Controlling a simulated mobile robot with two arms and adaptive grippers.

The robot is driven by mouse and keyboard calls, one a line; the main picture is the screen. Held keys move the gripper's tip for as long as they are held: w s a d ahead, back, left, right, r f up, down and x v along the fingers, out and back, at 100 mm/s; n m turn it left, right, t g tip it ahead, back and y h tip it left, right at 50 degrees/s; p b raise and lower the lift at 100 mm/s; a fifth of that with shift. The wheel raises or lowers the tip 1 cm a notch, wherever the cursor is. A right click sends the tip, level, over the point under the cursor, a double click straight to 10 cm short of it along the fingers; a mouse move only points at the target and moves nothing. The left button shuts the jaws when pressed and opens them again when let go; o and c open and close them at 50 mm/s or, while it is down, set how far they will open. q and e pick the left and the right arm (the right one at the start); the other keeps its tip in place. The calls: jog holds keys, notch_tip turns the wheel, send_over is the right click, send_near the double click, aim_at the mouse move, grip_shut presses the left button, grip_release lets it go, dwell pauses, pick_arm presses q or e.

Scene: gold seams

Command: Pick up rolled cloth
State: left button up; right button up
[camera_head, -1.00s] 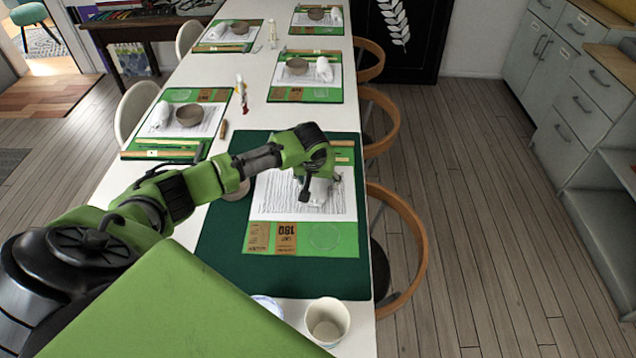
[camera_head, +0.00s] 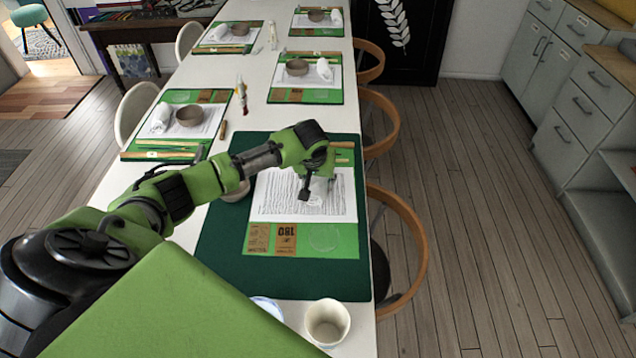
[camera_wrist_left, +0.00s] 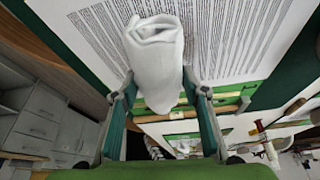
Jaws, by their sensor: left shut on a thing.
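My left gripper (camera_head: 312,192) is over the printed sheet on the nearest dark green mat (camera_head: 225,260). In the left wrist view the left gripper (camera_wrist_left: 160,95) has one finger on each side of the white rolled cloth (camera_wrist_left: 155,50) and is shut on it. The roll's spiral end faces away from the gripper, over the printed text. In the head view the rolled cloth is mostly hidden by the gripper. Whether it is clear of the sheet is hard to tell. My right gripper is not in view.
A bowl (camera_head: 238,192) is partly hidden behind my left arm. A cup (camera_head: 327,322) stands at the near table edge. Similar settings with bowls and white rolls lie farther along the table. Wooden chairs (camera_head: 405,250) line the right side.

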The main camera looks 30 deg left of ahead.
pick_arm(q)
jog(key=v, duration=0.3)
jog(key=s+v, duration=0.1)
jog(key=v, duration=0.4)
jog(key=shift+s+a+r, duration=0.1)
jog(key=shift+s+a, duration=0.15)
jog(key=shift+s, duration=0.15)
jog(key=s+d+r+b, duration=0.1)
jog(key=s+r, duration=0.3)
jog(key=s, duration=0.5)
jog(key=shift+d, duration=0.35)
jog(key=shift+o, duration=0.5)
jog(key=shift+r, duration=0.2)
